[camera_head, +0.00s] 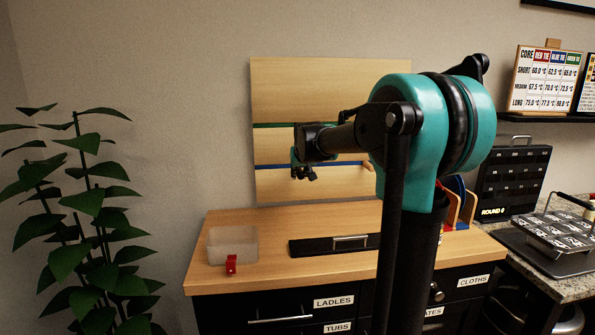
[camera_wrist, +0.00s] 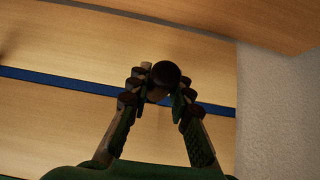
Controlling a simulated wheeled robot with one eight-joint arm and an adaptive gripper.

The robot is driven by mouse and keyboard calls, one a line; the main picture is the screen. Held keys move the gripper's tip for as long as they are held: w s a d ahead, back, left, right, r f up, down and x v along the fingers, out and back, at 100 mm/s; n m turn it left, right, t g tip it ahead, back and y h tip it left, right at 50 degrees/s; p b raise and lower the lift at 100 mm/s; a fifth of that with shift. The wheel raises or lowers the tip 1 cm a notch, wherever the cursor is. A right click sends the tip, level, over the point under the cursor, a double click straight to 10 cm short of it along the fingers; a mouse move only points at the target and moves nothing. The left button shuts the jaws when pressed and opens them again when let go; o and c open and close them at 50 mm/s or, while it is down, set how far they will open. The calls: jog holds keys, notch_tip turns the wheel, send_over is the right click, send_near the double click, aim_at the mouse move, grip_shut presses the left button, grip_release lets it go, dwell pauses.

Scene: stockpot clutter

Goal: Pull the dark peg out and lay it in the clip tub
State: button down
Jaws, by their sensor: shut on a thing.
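The dark peg (camera_wrist: 166,73) shows its round dark end between my fingertips in the wrist view, against the wooden board with the blue stripe. My gripper (camera_wrist: 160,88) is shut on it. I cannot tell whether the peg still sits in the board. In the head view my gripper (camera_head: 304,173) is in front of the board (camera_head: 330,92), near its blue stripe, and the peg cannot be made out there. A translucent tub (camera_head: 232,243) with a red clip (camera_head: 231,264) at its front stands on the left of the counter, below my gripper; it appears to be the clip tub.
A light peg (camera_head: 368,165) sticks out near my arm. A plant (camera_head: 85,200) stands at left. My arm hides part of the counter's right side.

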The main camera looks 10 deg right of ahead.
aim_at(301, 177)
jog(key=shift+s, duration=1.95)
